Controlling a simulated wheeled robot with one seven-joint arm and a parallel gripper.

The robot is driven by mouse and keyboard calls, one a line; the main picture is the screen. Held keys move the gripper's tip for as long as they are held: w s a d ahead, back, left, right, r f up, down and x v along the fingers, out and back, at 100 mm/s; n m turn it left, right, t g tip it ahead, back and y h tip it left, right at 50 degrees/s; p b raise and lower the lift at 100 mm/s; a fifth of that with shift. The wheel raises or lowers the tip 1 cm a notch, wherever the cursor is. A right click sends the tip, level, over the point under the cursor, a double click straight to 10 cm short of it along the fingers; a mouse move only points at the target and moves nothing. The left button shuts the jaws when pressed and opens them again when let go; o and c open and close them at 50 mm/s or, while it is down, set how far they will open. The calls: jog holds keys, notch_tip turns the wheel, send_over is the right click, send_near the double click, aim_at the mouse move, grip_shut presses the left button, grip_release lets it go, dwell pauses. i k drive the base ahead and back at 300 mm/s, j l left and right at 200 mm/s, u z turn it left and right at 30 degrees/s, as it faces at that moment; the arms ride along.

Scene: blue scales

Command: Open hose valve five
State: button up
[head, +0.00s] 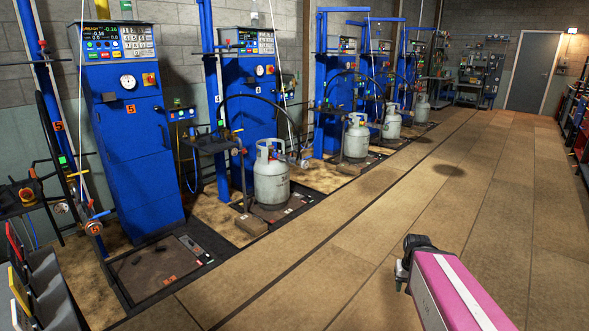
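Station five, a tall blue cabinet (135,130) with an orange 5 label, stands at the left. A black hose (52,140) hangs beside its blue post, which carries another 5 label. At the hose's lower end is a small valve (95,228) with an orange tag and a blue lever (101,214); the tag's number is too small to read surely. My gripper (400,284) is at the lower right, over open floor, far from the valve. My pink arm partly shows behind it. Its fingers are too small and dark to tell open from shut.
Station five's floor scale (160,270) bears no cylinder. Further blue stations with grey gas cylinders (271,177) line the wall. A side shelf (25,195) and a rack of coloured folders (35,285) stand at the left. The floor (350,235) is clear.

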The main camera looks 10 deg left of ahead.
aim_at(78, 174)
jog(key=i+j+u, duration=0.15)
jog(key=i+u, duration=0.8)
jog(key=i, duration=0.15)
jog(key=i+l+u, duration=0.25)
jog(key=i+u, duration=0.2)
jog(key=i, duration=0.1)
